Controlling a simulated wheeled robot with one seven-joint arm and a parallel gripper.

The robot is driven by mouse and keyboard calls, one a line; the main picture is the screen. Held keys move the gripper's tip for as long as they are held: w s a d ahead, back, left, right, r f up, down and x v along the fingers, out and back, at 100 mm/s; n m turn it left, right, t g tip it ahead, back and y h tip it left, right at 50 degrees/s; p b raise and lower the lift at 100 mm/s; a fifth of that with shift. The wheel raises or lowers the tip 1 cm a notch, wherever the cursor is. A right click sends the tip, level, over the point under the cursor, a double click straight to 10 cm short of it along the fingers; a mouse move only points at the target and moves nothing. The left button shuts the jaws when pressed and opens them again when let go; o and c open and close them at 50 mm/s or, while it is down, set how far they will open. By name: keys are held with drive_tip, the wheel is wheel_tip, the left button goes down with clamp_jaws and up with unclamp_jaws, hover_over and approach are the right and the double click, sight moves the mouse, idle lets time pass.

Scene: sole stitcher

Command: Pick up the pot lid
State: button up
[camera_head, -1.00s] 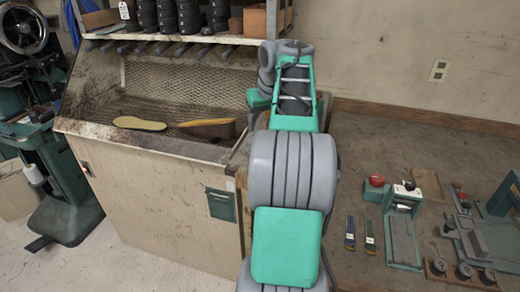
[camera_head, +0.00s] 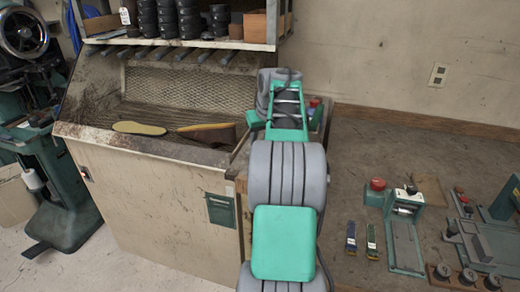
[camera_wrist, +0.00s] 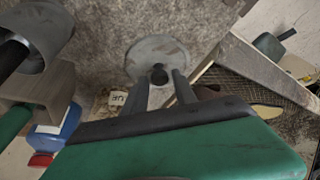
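The pot lid is a round grey disc (camera_wrist: 150,52) with a dark knob (camera_wrist: 159,74), lying on a worn grey-brown surface in the wrist view. My gripper (camera_wrist: 162,80) reaches toward it from below in the picture. Its two fingers are apart, one on each side of the knob. I cannot tell whether they touch the knob. The near part of the lid is partly covered by the fingers. In the head view my arm hides the lid and my fingertips.
In the wrist view a white-labelled item (camera_wrist: 117,99) and a blue container (camera_wrist: 57,130) with a red cap stand left of the lid. A slanted panel edge (camera_wrist: 232,50) is close on the right. The head view shows a shelf (camera_head: 180,42) above the machine and tools on the right bench.

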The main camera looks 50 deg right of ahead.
clamp_jaws()
idle(0.4)
